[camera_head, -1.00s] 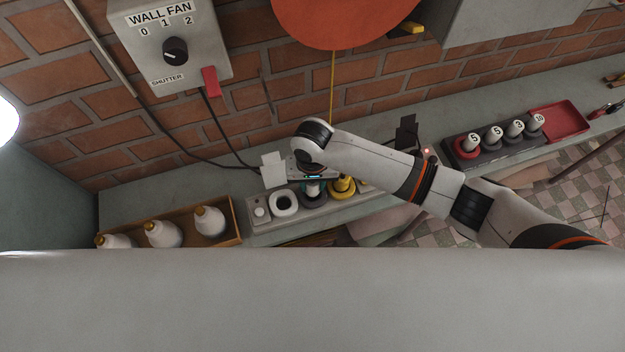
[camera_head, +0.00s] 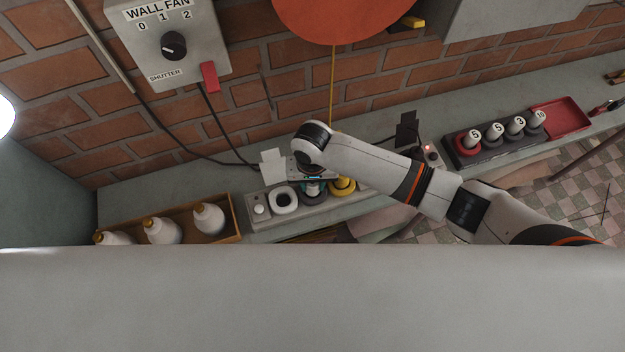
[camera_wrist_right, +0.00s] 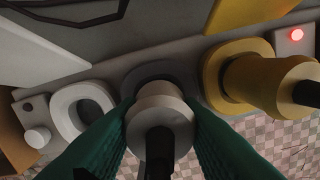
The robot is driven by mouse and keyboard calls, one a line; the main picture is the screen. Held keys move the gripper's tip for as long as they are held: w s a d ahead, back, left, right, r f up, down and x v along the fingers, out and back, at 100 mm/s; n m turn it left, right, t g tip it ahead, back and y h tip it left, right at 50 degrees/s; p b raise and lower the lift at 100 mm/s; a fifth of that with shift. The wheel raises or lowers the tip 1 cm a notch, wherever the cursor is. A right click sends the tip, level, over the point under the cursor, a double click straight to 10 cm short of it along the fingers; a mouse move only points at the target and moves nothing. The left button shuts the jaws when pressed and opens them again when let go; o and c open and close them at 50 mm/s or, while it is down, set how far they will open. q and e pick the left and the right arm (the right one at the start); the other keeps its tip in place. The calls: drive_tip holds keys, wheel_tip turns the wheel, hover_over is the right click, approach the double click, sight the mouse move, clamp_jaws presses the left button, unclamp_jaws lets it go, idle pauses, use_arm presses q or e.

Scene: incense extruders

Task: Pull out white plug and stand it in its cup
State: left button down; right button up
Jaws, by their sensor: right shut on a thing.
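My right gripper (camera_wrist_right: 158,125) has green fingers closed on both sides of a pale, whitish plug (camera_wrist_right: 160,108) with a dark stem, seen in the right wrist view. Behind the plug is a dark grey ring cup (camera_wrist_right: 150,72); I cannot tell whether the plug is seated in it or held above it. The white ring cup (camera_wrist_right: 62,100) stands to the left with an open, empty middle. It also shows in the head view (camera_head: 274,203). A yellow plug (camera_wrist_right: 262,82) stands in a yellow cup to the right. My left gripper is not in view.
A wooden tray (camera_head: 238,231) with white bottles stands at the left. A dark rack (camera_head: 470,161) of numbered pieces and a red tray (camera_head: 562,115) are at the right. A small white knob (camera_head: 259,209) sits beside the white cup. The brick wall is close behind.

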drive_tip(key=shift+f, duration=0.25)
drive_tip(key=o, duration=1.1)
drive_tip(key=shift+c, duration=0.2)
